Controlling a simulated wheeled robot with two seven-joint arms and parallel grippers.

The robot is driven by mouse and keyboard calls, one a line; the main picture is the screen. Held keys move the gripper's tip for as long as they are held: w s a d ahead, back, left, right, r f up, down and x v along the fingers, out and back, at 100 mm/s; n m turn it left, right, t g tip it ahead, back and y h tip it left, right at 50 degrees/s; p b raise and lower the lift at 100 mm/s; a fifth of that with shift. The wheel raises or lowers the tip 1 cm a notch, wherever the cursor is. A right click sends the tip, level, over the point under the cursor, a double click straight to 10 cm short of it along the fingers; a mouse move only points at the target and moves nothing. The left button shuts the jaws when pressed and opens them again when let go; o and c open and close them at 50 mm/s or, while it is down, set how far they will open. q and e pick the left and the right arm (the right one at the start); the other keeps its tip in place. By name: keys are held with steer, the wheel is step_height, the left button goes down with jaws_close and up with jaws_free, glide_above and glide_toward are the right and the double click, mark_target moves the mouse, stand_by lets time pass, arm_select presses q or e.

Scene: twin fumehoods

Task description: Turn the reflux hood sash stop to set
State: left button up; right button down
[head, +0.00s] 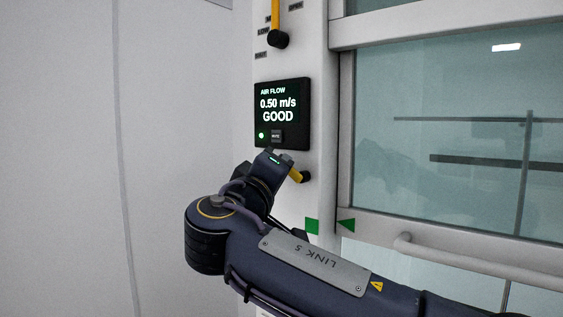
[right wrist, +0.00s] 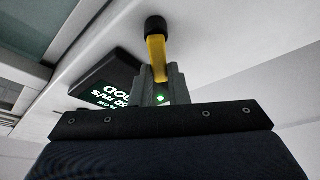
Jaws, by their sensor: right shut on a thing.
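A yellow lever (head: 295,175) with a round black hub (head: 306,177) sits on the white post below the air flow display. The lever points up and left from its hub. My right gripper (head: 285,164) is shut on the lever's outer part. In the right wrist view, the yellow lever (right wrist: 157,58) rises from between the fingers of my right gripper (right wrist: 161,82) to the black hub (right wrist: 155,25) against the post. Any marking beside this lever is hidden or cannot be read. My left gripper is in neither view.
The air flow display (head: 281,113) reads 0.50 m/s GOOD just above my right gripper. A second yellow lever (head: 275,14) is higher on the post, among small labels. The glass sash (head: 450,120) with its handle bar (head: 470,262) is at right.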

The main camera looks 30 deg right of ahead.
steer(key=shift+w+a+f+n+g+y+p, duration=0.1)
steer(key=shift+f+n+y+p, duration=0.3)
steer(key=shift+n, duration=0.8)
steer(key=shift+w+d+f+n+g+y+p, duration=0.15)
steer(key=shift+n+y+p, duration=0.3)
steer(key=shift+n, duration=0.75)
steer(key=shift+a+f+n+g+y+p, duration=0.15)
steer(key=shift+f+n+y+p, duration=0.25)
steer(key=shift+n, duration=0.8)
steer(key=c, duration=1.4)
jaws_free()
steer(key=b+v, duration=0.2)
steer(key=v, duration=0.6)
